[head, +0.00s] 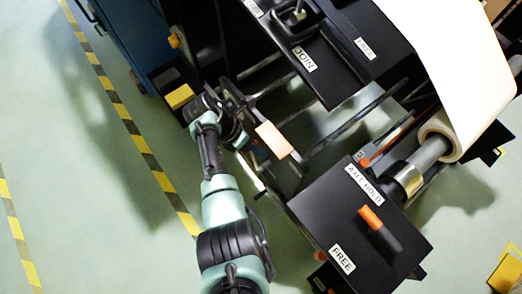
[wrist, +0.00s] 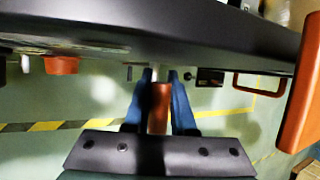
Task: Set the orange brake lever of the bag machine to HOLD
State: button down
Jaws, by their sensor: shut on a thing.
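The brake lever (head: 370,218) has an orange grip and a dark arm on top of a black box, in the head view. Its grip lies between the labels AXLE HOLD (head: 363,185) and FREE (head: 342,258), somewhat nearer AXLE HOLD. My gripper (wrist: 158,98) shows two blue fingers in the wrist view, shut on an orange-brown bar (wrist: 160,108) between them. I cannot tell which machine part this bar belongs to. In the head view my arm ends well left of the brake lever, and the fingertips cannot be made out.
An orange block-shaped handle (head: 273,140) is close to my wrist. A black panel labelled JOIN (head: 304,60) stands above it. A paper roll (head: 440,135) is at the right. In the wrist view a dark plate (wrist: 150,35) spans the top. Striped floor tape (head: 115,97) runs at left.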

jog(key=shift+w+a+f, duration=0.25)
jog(key=shift+w+a, duration=0.15)
jog(key=shift+w, duration=0.05)
dwell(1.1)
jog(key=c, duration=0.8)
grip_release()
jog(key=shift+o, duration=0.2)
jog(key=shift+r, duration=0.1)
jog(key=p+v, duration=0.2)
jog(key=v, duration=1)
jog(key=shift+a+r, duration=0.2)
jog(key=shift+r, duration=0.15)
